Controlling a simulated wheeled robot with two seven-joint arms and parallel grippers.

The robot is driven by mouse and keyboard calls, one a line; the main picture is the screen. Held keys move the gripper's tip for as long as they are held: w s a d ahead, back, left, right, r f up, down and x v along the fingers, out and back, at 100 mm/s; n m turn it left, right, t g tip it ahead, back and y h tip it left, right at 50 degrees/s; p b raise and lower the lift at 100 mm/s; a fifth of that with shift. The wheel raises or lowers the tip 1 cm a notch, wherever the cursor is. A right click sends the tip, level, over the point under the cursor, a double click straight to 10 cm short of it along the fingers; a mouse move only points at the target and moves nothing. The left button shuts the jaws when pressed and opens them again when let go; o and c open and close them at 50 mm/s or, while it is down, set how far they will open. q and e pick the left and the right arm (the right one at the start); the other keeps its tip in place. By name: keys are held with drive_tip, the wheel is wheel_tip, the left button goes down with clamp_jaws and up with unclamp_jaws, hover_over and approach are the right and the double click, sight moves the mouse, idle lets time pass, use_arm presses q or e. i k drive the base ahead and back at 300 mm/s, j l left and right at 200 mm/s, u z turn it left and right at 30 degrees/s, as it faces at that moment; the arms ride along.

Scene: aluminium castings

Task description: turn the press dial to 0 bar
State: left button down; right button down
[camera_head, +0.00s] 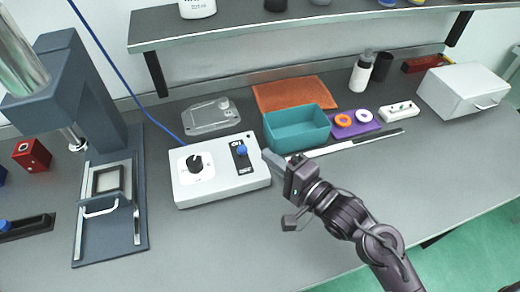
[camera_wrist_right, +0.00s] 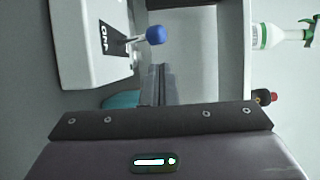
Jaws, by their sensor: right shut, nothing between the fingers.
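A blue-tipped lever (camera_head: 241,151) stands on the box's right part, and shows in the wrist view (camera_wrist_right: 155,35). My right gripper (camera_head: 267,155) is shut and empty at the box's right edge, beside the lever and apart from the dial. Its fingers (camera_wrist_right: 158,85) point forward in the wrist view, where the dial does not show. My left gripper is not in view.
The dark press (camera_head: 87,100) stands left of the box. A clear tray (camera_head: 211,116), a teal bin (camera_head: 297,128) and an orange mat (camera_head: 293,93) lie behind. A long metal bar (camera_head: 355,143) lies right of the box. The bench front is clear.

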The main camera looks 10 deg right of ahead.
sight(194, 164)
drive_tip(key=k, duration=1)
